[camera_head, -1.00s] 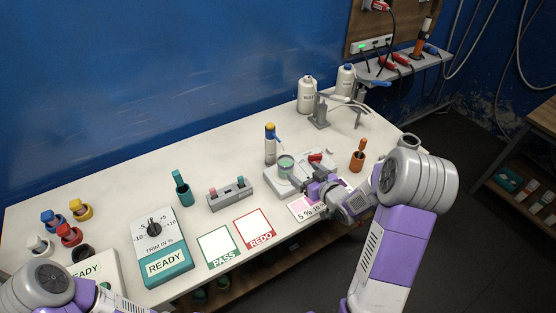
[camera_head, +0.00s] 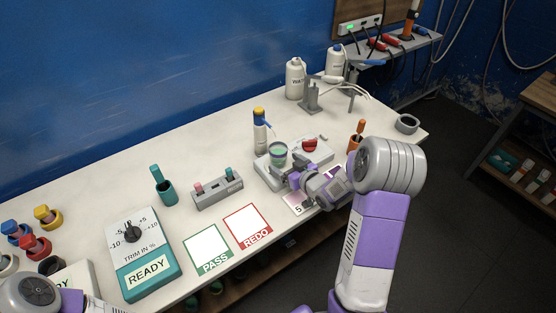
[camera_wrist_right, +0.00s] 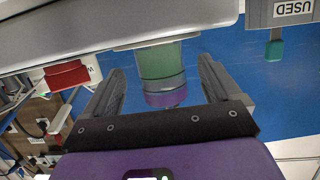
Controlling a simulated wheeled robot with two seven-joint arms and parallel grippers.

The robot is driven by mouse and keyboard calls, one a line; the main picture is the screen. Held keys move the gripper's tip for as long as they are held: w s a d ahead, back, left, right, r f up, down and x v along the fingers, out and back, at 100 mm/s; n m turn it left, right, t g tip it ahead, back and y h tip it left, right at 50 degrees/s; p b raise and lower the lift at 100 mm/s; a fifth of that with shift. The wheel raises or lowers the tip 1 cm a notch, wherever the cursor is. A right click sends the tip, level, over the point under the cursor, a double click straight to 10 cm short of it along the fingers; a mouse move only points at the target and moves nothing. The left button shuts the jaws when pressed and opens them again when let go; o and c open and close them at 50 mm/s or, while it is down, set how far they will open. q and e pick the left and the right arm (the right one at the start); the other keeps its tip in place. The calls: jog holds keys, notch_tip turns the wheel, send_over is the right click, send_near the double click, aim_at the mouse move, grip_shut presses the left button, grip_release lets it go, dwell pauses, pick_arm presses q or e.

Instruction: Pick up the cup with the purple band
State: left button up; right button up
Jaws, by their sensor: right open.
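The cup with the purple band (camera_head: 278,154) stands upright on the pale grey device (camera_head: 266,176), with greenish content inside. In the right wrist view, which is upside down, the cup (camera_wrist_right: 163,66) shows green with a purple band at its lower end in the picture. My right gripper (camera_head: 285,170) is at the near side of the cup. In the wrist view its two fingers are apart, one on each side of the cup, with a visible gap on both sides (camera_wrist_right: 161,66). My left arm shows at the bottom left, but its gripper is out of view.
A blue-and-yellow-topped bottle (camera_head: 260,132) stands just behind the cup. A grey holder (camera_head: 217,191) with two small plugs lies to the left. The PASS card (camera_head: 208,248) and REDO card (camera_head: 248,225) lie in front.

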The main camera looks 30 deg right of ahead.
aim_at(283, 160)
jog(key=x, duration=0.5)
jog(key=shift+r, duration=0.4)
jog(key=c, duration=1.2)
